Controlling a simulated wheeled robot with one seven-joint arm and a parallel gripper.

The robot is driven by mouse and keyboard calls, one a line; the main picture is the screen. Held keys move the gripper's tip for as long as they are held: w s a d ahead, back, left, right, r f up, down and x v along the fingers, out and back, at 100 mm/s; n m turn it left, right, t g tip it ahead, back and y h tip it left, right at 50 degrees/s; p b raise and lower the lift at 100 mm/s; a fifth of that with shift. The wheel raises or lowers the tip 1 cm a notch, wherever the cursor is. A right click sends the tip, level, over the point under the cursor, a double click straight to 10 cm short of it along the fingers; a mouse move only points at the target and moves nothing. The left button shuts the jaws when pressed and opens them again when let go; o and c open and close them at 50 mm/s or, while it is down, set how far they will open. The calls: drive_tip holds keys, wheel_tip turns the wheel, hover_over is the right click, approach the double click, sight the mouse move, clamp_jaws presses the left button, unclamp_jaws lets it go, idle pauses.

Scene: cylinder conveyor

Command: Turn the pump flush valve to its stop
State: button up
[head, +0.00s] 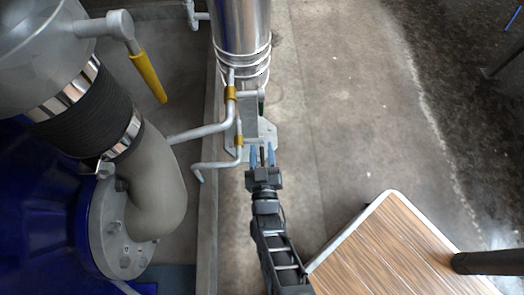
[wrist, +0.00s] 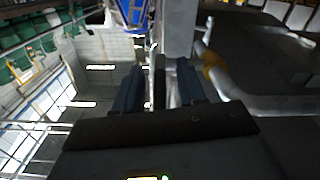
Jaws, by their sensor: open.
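My gripper (head: 262,154) is open, its two blue fingers pointing up the picture beside a pale metal bracket plate (head: 267,131) and thin pipework. Two yellow fittings sit on these pipes, an upper one (head: 231,93) and a lower one (head: 239,141). A small dark green part (head: 261,105) stands just above the plate. Which part is the flush valve's handle is unclear.
A large blue machine with a grey bent pipe (head: 160,190) fills the left, with a long yellow lever (head: 147,75) above. A shiny vertical cylinder (head: 241,28) stands beyond the pipework. A wood-topped table (head: 385,255) is at lower right.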

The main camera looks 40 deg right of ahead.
drive_tip(key=shift+c, duration=0.3)
clamp_jaws()
